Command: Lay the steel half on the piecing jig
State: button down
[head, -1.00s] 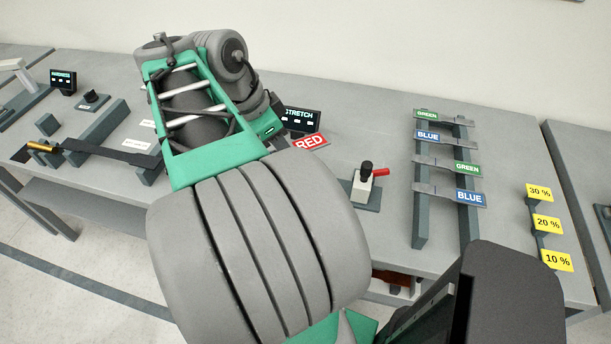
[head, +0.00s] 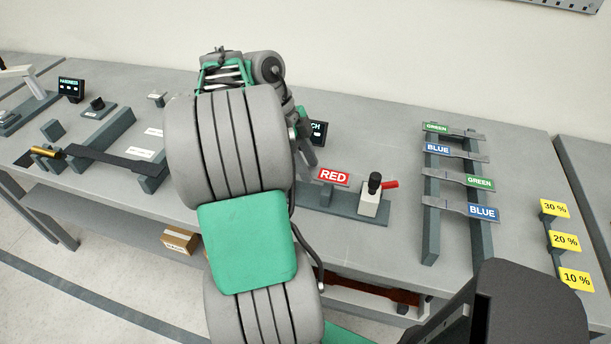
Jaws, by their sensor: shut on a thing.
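A red-tagged piece (head: 333,177), lettered RED, shows just right of my arm, over or in front of the dark base of the stretch machine (head: 345,205). My gripper (head: 308,157) is mostly hidden behind my arm; only a grey part shows beside the tag. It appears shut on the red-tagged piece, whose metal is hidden. I cannot tell whether the piece touches the base. On the left, a dark strip (head: 110,160) lies across low blocks beside a brass cylinder (head: 47,152). I cannot tell for certain which fixture is the piecing jig.
A rack (head: 431,235) at the right holds several flat metal pieces with green and blue tags. A lever stand (head: 372,200) with a red handle is left of it. Yellow percent signs (head: 565,242) stand at the right edge. A hardness display (head: 71,88) stands back left.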

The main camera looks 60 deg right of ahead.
jog(key=shift+w+d+f+b, duration=0.1)
jog(key=shift+f+b, duration=0.05)
jog(key=shift+f, duration=0.6)
jog(key=shift+w+d+f+b, duration=0.15)
jog(key=shift+f+b, duration=0.05)
jog(key=shift+f, duration=0.5)
jog(key=shift+w+d+f+b, duration=0.1)
jog(key=shift+f+b, duration=0.05)
jog(key=shift+f, duration=0.6)
jog(key=c, duration=0.9)
grip_release()
jog(key=shift+o, duration=0.2)
jog(key=shift+r, duration=0.1)
